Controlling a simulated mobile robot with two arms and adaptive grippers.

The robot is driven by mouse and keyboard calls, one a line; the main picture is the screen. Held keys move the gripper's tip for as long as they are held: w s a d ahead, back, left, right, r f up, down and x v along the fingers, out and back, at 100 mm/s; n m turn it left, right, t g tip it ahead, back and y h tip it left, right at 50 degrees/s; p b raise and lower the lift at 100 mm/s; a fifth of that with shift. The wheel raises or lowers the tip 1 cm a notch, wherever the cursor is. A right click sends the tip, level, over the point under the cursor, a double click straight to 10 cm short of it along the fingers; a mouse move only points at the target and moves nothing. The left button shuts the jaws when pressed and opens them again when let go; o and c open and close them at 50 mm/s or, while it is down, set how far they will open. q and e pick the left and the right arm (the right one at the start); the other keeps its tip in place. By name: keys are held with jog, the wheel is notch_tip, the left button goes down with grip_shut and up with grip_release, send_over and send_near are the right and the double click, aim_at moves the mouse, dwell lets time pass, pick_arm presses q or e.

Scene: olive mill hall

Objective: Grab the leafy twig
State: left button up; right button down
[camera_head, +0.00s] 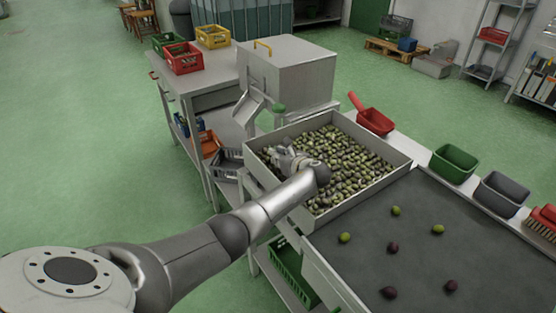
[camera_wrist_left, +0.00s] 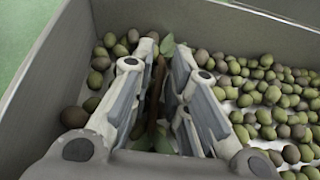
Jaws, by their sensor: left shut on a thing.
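In the left wrist view the leafy twig (camera_wrist_left: 157,88) shows as a thin brown stem with small green leaves. It stands between the two fingers of my left gripper (camera_wrist_left: 158,65), which is shut on it. The gripper is low inside the metal bin (camera_head: 392,162), among green and dark olives (camera_head: 345,165). In the head view my left gripper (camera_head: 285,158) is at the bin's left side, and the twig cannot be made out there. My right gripper is in neither view.
The bin walls (camera_wrist_left: 40,75) rise close to the gripper. A grey sorting surface (camera_head: 420,245) with several loose olives lies at the right. A red scoop (camera_head: 374,121), a green tub (camera_head: 453,163) and a grey tub (camera_head: 501,193) stand along the far edge. A metal machine (camera_head: 290,70) stands behind the bin.

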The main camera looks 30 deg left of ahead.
pick_arm(q)
jog(key=shift+d+f, duration=0.15)
jog(key=shift+f, duration=0.1)
